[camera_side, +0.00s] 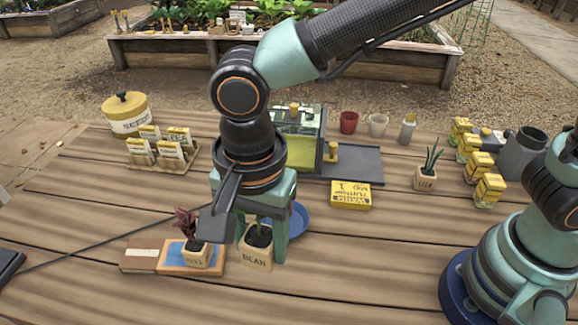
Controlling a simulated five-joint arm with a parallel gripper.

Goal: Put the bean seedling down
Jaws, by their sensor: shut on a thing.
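The bean seedling (257,251) is a small square beige pot marked BEAN, with dark soil and a green shoot. My gripper (262,245) points down and is shut on the pot, one finger on each side. The pot looks upright. It is at the front middle of the wooden table; I cannot tell whether its base touches the boards. The top of the shoot is partly hidden by the gripper.
Just left, a red-leaved seedling pot (196,254) stands on a small board with a blue patch (173,253). A blue dish (297,219) is behind right. A yellow box (351,194) and a leek pot (427,177) stand farther right. Front-centre boards are clear.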

